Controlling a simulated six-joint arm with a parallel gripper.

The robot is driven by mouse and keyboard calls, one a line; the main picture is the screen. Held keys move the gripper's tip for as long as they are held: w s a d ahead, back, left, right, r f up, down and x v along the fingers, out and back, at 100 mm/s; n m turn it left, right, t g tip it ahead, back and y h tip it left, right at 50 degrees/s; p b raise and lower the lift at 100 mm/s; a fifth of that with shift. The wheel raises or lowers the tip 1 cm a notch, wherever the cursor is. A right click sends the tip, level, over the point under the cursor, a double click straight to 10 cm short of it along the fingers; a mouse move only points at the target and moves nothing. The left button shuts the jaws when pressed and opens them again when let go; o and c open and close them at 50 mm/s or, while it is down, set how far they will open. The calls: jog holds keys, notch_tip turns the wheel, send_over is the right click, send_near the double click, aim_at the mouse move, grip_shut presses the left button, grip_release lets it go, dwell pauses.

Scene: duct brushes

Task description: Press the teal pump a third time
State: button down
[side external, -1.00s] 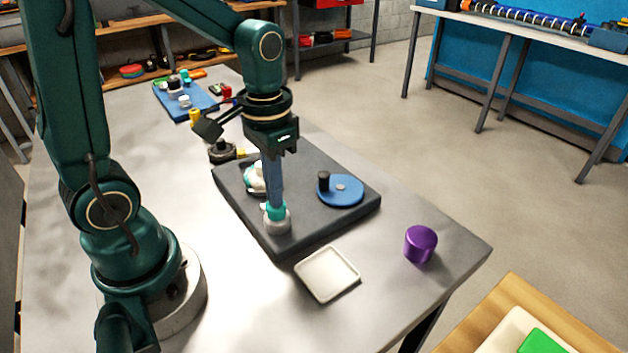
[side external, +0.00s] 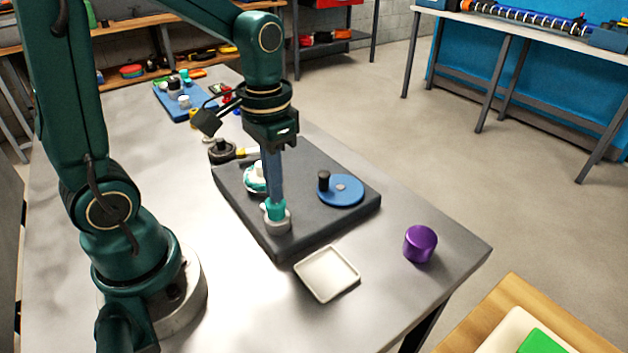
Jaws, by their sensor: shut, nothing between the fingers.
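The teal pump (side external: 275,212) stands upright in a grey-white collar near the front left of the dark board (side external: 315,222). My gripper (side external: 274,197) points straight down over it with the fingers shut and empty. The fingertips are at the top of the teal cap; I cannot tell whether they touch it or are just above it. The cap stands up out of its collar.
A white and teal part (side external: 257,175) is behind the fingers. A blue disc with a black knob (side external: 340,190) sits on the board's right. A white tray (side external: 327,273) and purple cylinder (side external: 420,243) are in front. The table's right edge is close.

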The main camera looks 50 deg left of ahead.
jog(key=shift+r, duration=0.1)
jog(key=shift+r, duration=2.9)
jog(key=s+d+t, duration=0.3)
jog(key=s+t, duration=0.2)
jog(key=shift+d+r+t, duration=0.25)
jog(key=shift+t, duration=0.05)
